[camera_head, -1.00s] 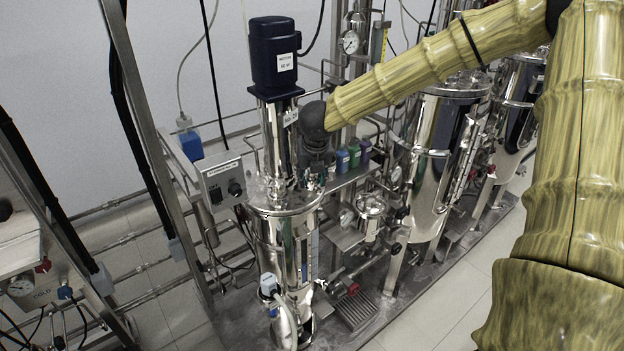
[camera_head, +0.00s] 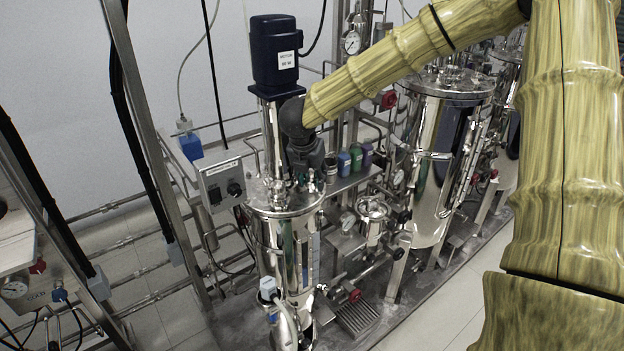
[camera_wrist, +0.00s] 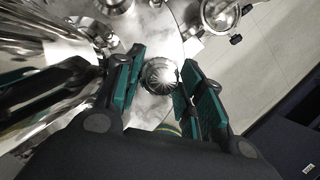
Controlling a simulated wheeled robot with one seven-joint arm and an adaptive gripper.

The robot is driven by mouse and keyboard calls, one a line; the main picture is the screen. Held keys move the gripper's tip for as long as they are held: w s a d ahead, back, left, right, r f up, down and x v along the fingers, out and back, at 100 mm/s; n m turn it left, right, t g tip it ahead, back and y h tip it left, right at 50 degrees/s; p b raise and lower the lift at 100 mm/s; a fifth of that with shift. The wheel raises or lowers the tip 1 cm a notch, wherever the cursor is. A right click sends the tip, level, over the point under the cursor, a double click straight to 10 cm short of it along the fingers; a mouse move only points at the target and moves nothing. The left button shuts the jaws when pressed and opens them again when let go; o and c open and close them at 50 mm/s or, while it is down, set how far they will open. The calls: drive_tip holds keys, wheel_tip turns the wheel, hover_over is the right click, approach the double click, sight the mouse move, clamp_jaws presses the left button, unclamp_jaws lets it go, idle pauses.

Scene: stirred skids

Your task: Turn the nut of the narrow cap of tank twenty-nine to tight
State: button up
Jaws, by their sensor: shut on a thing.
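The steel tank (camera_head: 284,240) with the tall dark blue motor (camera_head: 275,60) stands left of centre in the head view. I cannot read a tank number on it. My gripper (camera_head: 309,184) is over the right side of its lid, beside the motor column. In the wrist view, a round, ridged, shiny metal cap nut (camera_wrist: 160,74) sits between the two green-padded fingers of my gripper (camera_wrist: 158,88). The fingers are shut on it from both sides. In the head view, my gripper hides the nut.
A grey control box (camera_head: 222,184) is left of the motor column. Several coloured bottles (camera_head: 356,157) stand on a shelf just right of my gripper. A larger steel tank (camera_head: 440,150) is further right. Bare floor (camera_head: 440,315) shows at front right.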

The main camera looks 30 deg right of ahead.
drive_tip(key=shift+w+m+g, duration=0.15)
drive_tip(key=shift+m+g, duration=0.15)
drive_tip(key=shift+m, duration=0.6)
drive_tip(key=shift+m+b, duration=0.35)
drive_tip(key=shift+m, duration=0.05)
drive_tip(key=o, duration=1)
drive_tip(key=shift+h, duration=0.3)
drive_tip(key=shift+r, duration=0.1)
